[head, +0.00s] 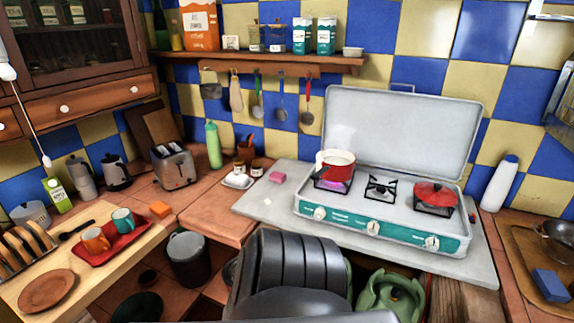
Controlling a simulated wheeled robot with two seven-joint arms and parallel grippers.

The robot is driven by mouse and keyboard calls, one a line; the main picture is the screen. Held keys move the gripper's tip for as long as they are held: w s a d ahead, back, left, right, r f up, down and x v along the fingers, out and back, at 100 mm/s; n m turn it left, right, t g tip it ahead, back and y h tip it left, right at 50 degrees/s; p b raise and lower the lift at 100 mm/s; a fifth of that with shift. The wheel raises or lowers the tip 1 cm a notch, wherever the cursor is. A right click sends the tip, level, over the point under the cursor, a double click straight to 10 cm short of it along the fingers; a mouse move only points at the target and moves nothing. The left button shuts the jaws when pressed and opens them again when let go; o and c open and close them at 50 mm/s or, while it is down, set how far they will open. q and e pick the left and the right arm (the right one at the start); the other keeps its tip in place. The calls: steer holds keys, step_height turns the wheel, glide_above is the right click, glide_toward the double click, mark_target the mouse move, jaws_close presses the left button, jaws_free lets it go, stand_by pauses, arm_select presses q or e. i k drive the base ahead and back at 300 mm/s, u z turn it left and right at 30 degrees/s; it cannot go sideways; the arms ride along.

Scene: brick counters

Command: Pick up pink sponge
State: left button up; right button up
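The pink sponge (277,176) lies flat on the light grey slab of counter, left of the camping stove and just right of a small white dish. It is small and fully visible, with nothing on top of it. Neither of my grippers can be made out in the head view, and nothing is touching the sponge.
The teal-fronted stove (372,228) has its lid up, with a red pot (335,165) and a red pan (434,195). A white dish (238,181) and small jars stand left of the sponge.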

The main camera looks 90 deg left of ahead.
mark_target(279, 178)
steer(key=u, duration=1.8)
